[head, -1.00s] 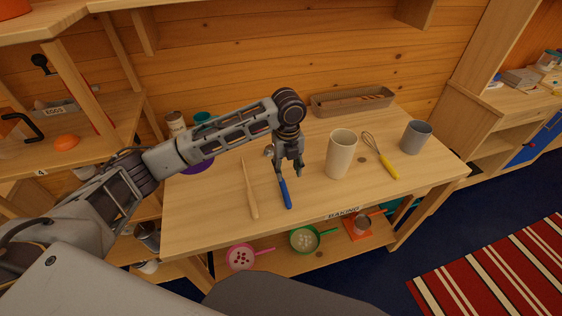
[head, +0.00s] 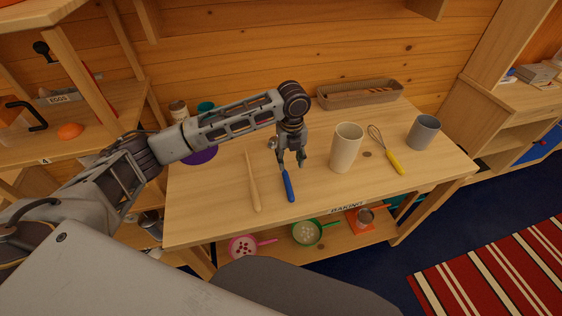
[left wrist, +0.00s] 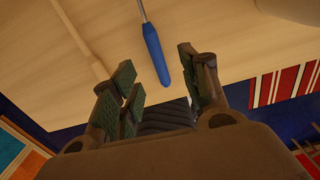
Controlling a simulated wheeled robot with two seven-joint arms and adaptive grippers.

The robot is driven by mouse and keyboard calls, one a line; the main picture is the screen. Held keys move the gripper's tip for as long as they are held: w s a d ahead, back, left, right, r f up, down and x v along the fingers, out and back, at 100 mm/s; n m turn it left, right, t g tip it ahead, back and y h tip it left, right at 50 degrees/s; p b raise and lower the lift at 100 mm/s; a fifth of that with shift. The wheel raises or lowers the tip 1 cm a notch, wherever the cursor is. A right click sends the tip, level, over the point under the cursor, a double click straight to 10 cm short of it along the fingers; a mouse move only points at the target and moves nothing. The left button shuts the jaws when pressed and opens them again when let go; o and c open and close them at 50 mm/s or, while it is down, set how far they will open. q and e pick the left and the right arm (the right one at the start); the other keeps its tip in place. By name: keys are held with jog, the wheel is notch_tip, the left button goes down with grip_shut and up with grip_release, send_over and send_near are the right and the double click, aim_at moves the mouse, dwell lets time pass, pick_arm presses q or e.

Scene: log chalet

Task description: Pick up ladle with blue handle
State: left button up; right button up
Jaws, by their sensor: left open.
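The ladle with the blue handle (head: 288,186) lies on the wooden table, its handle pointing toward the front edge. Its head end is partly hidden behind my left gripper (head: 291,163) in the head view. The left gripper is open and empty, pointing down over the ladle. In the left wrist view, the blue handle (left wrist: 155,52) lies on the table ahead of the open fingers (left wrist: 165,85), between their directions and not touched as far as I can see. My right gripper is in neither view.
A wooden stick-like utensil (head: 252,182) lies left of the ladle. A cream cup (head: 345,148) stands close to the right. A whisk with a yellow handle (head: 394,161), a grey cup (head: 423,132) and a long tray (head: 335,101) are farther away. The table's front-middle is clear.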

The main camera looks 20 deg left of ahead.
pick_arm(q)
send_over(287, 180)
jog(key=f, duration=0.5)
jog(key=shift+w+d+f, duration=0.3)
jog(key=shift+d, duration=0.05)
jog(key=shift+f, duration=0.1)
jog(key=shift+s+a+f+p, duration=0.2)
jog(key=shift+f+p, duration=0.15)
jog(key=shift+f, duration=0.6)
jog(key=shift+s+a+f+p, duration=0.15)
jog(key=shift+f+p, duration=0.15)
jog(key=shift+f, duration=0.6)
jog(key=shift+w+f, duration=0.1)
jog(key=shift+f, duration=0.65)
grip_shut()
